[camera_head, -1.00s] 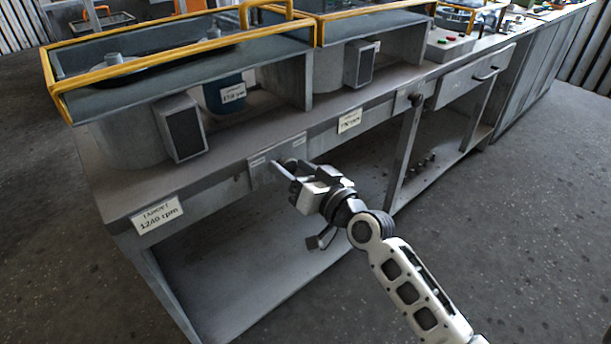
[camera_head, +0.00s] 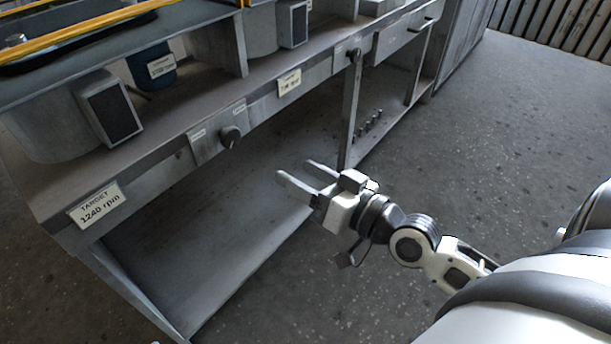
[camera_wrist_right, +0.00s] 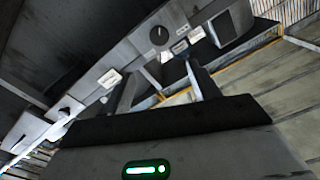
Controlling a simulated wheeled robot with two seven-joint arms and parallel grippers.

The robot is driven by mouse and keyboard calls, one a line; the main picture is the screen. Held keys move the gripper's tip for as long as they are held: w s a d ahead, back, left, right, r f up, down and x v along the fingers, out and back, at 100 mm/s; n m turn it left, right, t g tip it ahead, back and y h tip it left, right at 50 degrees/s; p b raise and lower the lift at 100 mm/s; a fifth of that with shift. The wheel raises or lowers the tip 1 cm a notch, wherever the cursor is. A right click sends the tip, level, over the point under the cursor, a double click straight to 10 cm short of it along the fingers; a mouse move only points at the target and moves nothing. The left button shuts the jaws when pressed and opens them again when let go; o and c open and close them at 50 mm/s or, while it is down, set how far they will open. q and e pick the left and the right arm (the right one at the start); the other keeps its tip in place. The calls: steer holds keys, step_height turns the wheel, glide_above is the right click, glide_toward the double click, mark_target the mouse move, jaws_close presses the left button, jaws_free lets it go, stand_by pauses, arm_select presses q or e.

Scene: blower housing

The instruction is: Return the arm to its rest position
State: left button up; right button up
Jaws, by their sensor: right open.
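My right gripper (camera_head: 300,177) is open and empty in the head view. It hangs in free space in front of the bench, to the right of a dark round knob (camera_head: 230,137) on the bench's front panel and apart from it. In the right wrist view the two fingers of the gripper (camera_wrist_right: 160,85) stand apart with nothing between them. The knob on its panel also shows there beyond the fingers (camera_wrist_right: 159,36). My left gripper is in neither view.
The metal bench (camera_head: 160,178) runs from the lower left to the upper right, with an open lower shelf. A "TARGET 1240 rpm" label (camera_head: 95,205) is on its front edge. A grey blower housing (camera_head: 45,125) stands on top. The floor (camera_head: 500,130) at right is clear.

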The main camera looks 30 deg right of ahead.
arm_select(q)
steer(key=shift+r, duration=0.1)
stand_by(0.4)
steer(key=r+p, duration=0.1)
steer(key=p, duration=0.2)
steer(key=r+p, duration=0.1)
steer(key=p, duration=0.2)
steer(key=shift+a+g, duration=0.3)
arm_select(e)
steer(key=s+a+f+n+g+h, duration=0.2)
steer(key=s+a+f+g, duration=0.4)
steer(key=f, duration=0.5)
steer(key=s+a, duration=0.2)
steer(key=shift+s+n+h, duration=0.3)
steer(key=shift+n+h, duration=0.1)
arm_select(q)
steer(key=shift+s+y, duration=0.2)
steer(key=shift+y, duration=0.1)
